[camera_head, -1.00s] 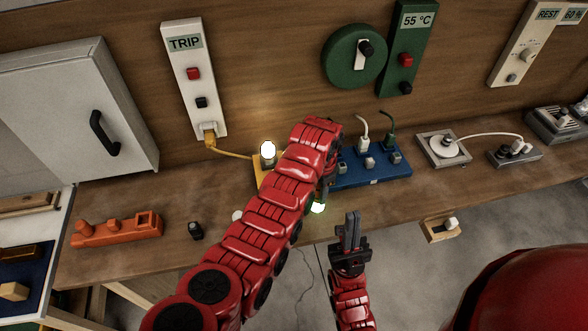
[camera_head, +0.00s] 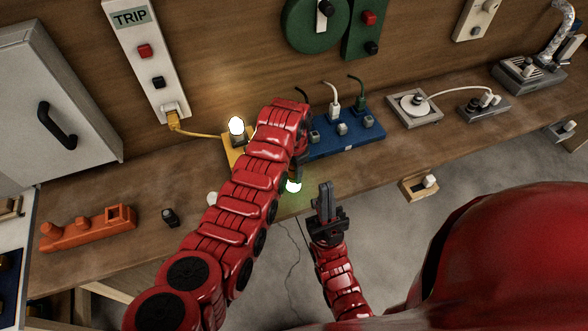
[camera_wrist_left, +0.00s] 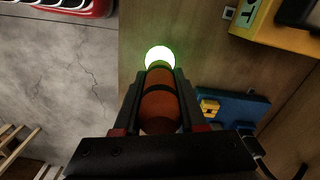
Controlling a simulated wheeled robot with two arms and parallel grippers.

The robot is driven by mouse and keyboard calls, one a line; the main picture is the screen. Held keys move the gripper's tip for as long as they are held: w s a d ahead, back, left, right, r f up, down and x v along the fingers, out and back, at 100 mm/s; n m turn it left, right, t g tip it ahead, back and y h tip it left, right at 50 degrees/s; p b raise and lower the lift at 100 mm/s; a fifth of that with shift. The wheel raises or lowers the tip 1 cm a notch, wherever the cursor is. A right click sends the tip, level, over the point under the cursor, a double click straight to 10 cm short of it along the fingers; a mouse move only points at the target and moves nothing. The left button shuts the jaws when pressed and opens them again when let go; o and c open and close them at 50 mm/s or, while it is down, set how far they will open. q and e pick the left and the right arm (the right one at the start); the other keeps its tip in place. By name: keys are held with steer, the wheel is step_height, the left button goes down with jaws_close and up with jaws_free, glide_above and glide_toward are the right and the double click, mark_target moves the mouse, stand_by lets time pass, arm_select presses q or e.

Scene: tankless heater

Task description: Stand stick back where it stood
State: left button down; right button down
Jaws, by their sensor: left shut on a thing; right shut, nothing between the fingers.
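The stick is a brown-orange rod with a dark band and a glowing green-white tip. In the left wrist view the stick (camera_wrist_left: 160,105) lies between the two fingers of my left gripper (camera_wrist_left: 155,88), shut on it. In the head view the stick's lit tip (camera_head: 293,187) shows below my left gripper (camera_head: 297,168), near the bench's front edge; my arm hides most of the rod. My right gripper (camera_head: 325,190) is shut and empty, to the right of the lit tip and in front of the bench.
On the bench (camera_head: 100,262) stand an orange holder (camera_head: 88,229), a small black piece (camera_head: 170,217), a yellow block with a lit bulb (camera_head: 237,127) and a blue socket block (camera_head: 345,136). A grey cabinet (camera_head: 60,90) is at left. Grey units stand at right.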

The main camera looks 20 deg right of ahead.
arm_select(q)
steer(key=shift+f, duration=0.85)
steer(key=shift+f+b, duration=0.45)
steer(key=shift+b, duration=0.2)
steer(key=shift+c, duration=2)
jaws_free()
steer(key=shift+r, duration=0.1)
step_height(320, 180, up, 5)
steer(key=shift+f+b, duration=0.1)
steer(key=shift+b, duration=1)
step_height(320, 180, up, 8)
steer(key=p, duration=0.3)
steer(key=shift+f, duration=0.25)
step_height(320, 180, up, 4)
steer(key=shift+f+b, duration=0.2)
steer(key=shift+b, duration=0.15)
steer(key=shift+r, duration=0.65)
